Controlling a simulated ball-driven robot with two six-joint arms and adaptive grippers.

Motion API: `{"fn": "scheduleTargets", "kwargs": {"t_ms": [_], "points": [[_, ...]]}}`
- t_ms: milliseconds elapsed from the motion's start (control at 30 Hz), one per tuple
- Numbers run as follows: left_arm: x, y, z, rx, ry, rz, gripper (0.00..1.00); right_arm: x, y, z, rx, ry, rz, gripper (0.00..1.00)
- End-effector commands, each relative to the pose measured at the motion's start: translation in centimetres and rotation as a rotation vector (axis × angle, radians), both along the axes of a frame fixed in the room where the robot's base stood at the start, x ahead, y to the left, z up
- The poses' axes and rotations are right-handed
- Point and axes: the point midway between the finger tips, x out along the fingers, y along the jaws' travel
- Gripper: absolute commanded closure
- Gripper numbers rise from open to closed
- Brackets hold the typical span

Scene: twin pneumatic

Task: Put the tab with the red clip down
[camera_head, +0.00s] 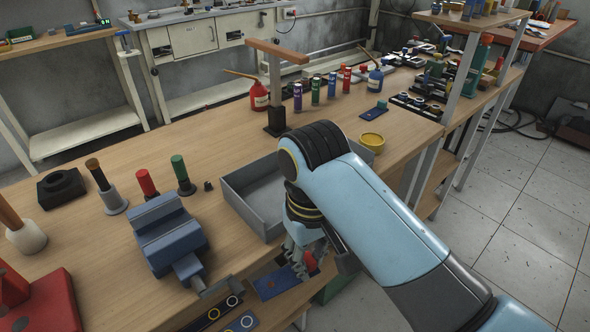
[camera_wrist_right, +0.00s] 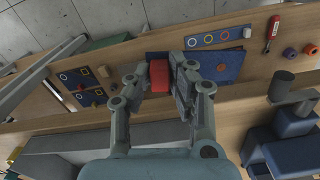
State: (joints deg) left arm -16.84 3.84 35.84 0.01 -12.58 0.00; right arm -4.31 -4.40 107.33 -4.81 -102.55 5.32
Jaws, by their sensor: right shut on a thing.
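My right gripper (camera_head: 304,258) is low at the front edge of the bench, just in front of the grey tray. In the right wrist view its two fingers (camera_wrist_right: 158,78) are closed on a red clip (camera_wrist_right: 158,75). The red clip also shows partly between the fingers in the head view (camera_head: 311,262). A dark blue tab (camera_head: 272,284) lies flat beside and under the fingers; it also shows in the wrist view (camera_wrist_right: 222,67). The fingers hide where clip and tab meet, and I cannot tell whether the tab touches the surface below. My left gripper is not in view.
The open grey tray (camera_head: 237,203) stands behind the gripper. A blue vise (camera_head: 168,235) is to its left. A blue strip with coloured rings (camera_wrist_right: 214,38) lies close by. Bottles and a yellow bowl (camera_head: 372,141) stand farther back.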

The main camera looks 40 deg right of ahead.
Motion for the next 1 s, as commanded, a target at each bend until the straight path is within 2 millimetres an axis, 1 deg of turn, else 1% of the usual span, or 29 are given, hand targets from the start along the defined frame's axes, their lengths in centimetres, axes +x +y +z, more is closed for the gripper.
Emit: {"fn": "scheduleTargets", "kwargs": {"t_ms": [33, 67, 100, 200, 300, 400, 467, 533, 800, 900, 1000], "points": [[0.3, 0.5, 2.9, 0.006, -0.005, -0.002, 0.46, 1.1, -0.1, 3.6, 0.000, -0.006, 0.064, 1.00], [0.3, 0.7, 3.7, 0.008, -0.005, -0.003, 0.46, 1.5, -0.2, 4.8, 0.000, -0.005, 0.104, 1.00], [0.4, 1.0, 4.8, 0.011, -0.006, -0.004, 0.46, 2.3, -0.3, 6.5, 0.000, -0.006, 0.144, 1.00], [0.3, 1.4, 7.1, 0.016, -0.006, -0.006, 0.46, 4.0, -0.5, 10.0, 0.001, -0.007, 0.196, 1.00], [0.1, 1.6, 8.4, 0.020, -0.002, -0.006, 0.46, 5.2, -0.6, 12.3, 0.004, -0.004, 0.200, 1.00], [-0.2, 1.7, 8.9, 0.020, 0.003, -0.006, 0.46, 6.0, -0.8, 13.3, 0.006, -0.003, 0.198, 1.00], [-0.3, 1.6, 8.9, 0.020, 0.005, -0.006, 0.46, 6.6, -1.0, 13.3, 0.005, -0.003, 0.198, 1.00], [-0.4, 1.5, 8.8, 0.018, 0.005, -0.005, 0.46, 7.4, -1.7, 12.7, 0.003, -0.001, 0.198, 1.00], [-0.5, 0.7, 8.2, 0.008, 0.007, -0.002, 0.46, 12.7, -5.5, 8.7, 0.005, -0.001, 0.194, 1.00], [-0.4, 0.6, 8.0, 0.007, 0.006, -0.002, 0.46, 14.2, -6.6, 7.5, 0.005, -0.002, 0.194, 1.00], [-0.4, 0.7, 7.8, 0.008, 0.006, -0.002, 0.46, 15.2, -7.2, 6.7, 0.007, -0.002, 0.195, 1.00]]}}
